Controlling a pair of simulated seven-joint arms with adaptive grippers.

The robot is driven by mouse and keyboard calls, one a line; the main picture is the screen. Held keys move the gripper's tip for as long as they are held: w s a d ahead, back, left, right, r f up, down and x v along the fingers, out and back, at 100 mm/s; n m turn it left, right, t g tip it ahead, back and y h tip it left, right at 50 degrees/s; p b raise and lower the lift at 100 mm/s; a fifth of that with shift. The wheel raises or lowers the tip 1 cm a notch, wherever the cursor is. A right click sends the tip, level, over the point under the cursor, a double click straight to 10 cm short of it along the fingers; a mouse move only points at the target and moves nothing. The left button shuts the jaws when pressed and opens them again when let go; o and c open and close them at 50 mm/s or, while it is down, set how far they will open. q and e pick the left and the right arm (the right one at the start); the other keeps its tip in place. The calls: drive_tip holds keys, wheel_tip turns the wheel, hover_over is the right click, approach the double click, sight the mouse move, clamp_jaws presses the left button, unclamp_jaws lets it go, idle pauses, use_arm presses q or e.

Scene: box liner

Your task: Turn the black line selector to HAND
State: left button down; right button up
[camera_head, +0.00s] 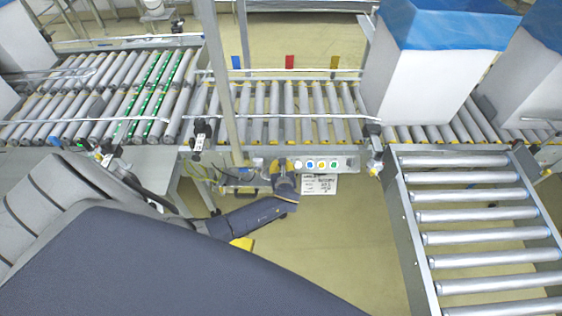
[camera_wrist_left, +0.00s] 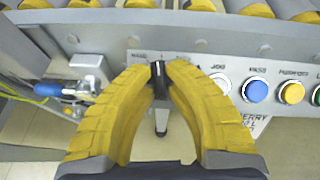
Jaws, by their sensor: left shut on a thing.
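The black line selector (camera_wrist_left: 159,76) is a small dark knob on the grey control panel, seen in the left wrist view between the tips of my yellow fingers. My left gripper (camera_wrist_left: 160,68) is shut on it. The knob stands about upright in that view; its exact pointing is partly hidden by the fingers. Small lettering that seems to read HAND (camera_wrist_left: 137,55) is to the knob's upper left. In the head view my left gripper (camera_head: 284,165) is at the left end of the panel (camera_head: 347,164) and hides the selector. My right gripper is not in view.
White (camera_wrist_left: 220,82), blue (camera_wrist_left: 255,89) and yellow (camera_wrist_left: 291,92) buttons sit close to the right of the fingers, with a green one at the edge. A blue-handled fitting (camera_wrist_left: 82,89) is at left. Roller conveyors (camera_head: 274,100) with boxes (camera_head: 415,75) run behind the panel.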

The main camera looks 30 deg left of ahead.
use_arm(q)
drive_tip(key=n, duration=0.2)
drive_tip(key=n+g+y, duration=0.1)
drive_tip(key=n, duration=0.1)
drive_tip(key=n+g+y, duration=0.1)
drive_tip(key=n, duration=0.1)
drive_tip(key=shift+w+a+r+n, duration=0.15)
drive_tip(key=shift+w+r+n, duration=0.15)
drive_tip(key=shift+w+r, duration=0.1)
drive_tip(key=shift+a+n+g, duration=0.15)
drive_tip(key=shift+n+g, duration=0.45)
drive_tip(key=shift+n, duration=0.2)
drive_tip(key=shift+r+n, duration=0.1)
drive_tip(key=shift+n, duration=0.2)
drive_tip(key=c, duration=1.5)
unclamp_jaws()
drive_tip(key=shift+s, duration=0.1)
drive_tip(key=shift+s+f, duration=0.1)
drive_tip(key=shift+f, duration=0.15)
drive_tip(key=shift+s+d+r, duration=0.15)
drive_tip(key=shift+s+d, duration=0.05)
drive_tip(key=shift+d, duration=0.4)
drive_tip(key=v, duration=1.1)
drive_tip(key=shift+r, duration=0.2)
